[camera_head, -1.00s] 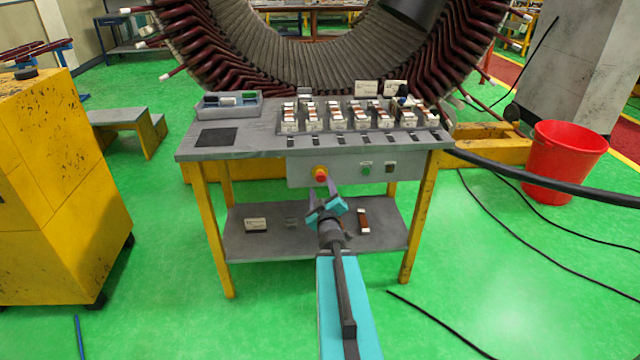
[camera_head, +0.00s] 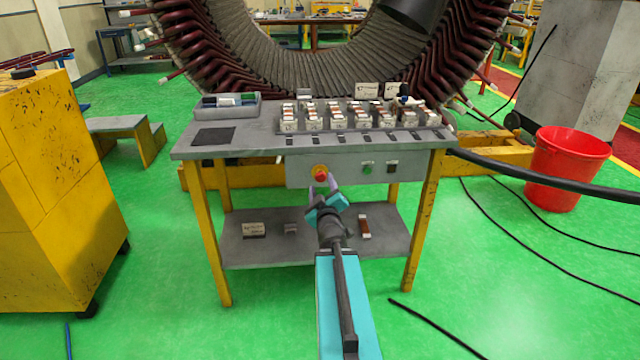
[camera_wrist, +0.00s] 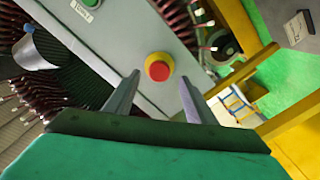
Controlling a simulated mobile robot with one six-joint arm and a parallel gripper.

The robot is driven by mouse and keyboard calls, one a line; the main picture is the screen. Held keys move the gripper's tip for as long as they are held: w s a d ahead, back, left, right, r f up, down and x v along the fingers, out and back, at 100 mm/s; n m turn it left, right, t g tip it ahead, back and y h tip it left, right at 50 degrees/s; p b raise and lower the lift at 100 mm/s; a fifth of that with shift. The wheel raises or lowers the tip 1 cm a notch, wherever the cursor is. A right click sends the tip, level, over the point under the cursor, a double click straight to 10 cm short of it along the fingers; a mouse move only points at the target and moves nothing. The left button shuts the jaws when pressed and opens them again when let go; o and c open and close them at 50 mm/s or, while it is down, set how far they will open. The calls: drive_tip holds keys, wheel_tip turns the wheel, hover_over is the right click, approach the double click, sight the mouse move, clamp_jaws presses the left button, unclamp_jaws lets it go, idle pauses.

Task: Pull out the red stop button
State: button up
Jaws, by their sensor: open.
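The red stop button (camera_head: 320,172) sits on a yellow collar on the grey front panel (camera_head: 341,170) of the workbench. In the wrist view the red stop button (camera_wrist: 159,70) shows beyond the fingers, roughly centred between them. My gripper (camera_head: 324,190) is open and empty just below and in front of the button in the head view. In the wrist view the two fingers of my gripper (camera_wrist: 157,100) are spread apart and point at the panel. They look apart from the button; the exact gap cannot be told.
A green button (camera_head: 367,169) and a dark switch (camera_head: 391,167) are on the same panel, to the right. The bench top (camera_head: 255,143) carries a tray and several coil pieces. A lower shelf (camera_head: 275,250) holds small parts. A red bucket (camera_head: 566,165) stands at right.

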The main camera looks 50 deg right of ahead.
sight(320, 178)
drive_tip(key=shift+d+b, duration=0.15)
drive_tip(key=shift+b, duration=0.6)
drive_tip(key=shift+w+d, duration=0.3)
drive_tip(key=shift+w, duration=0.15)
drive_tip(key=shift+x, duration=2.25)
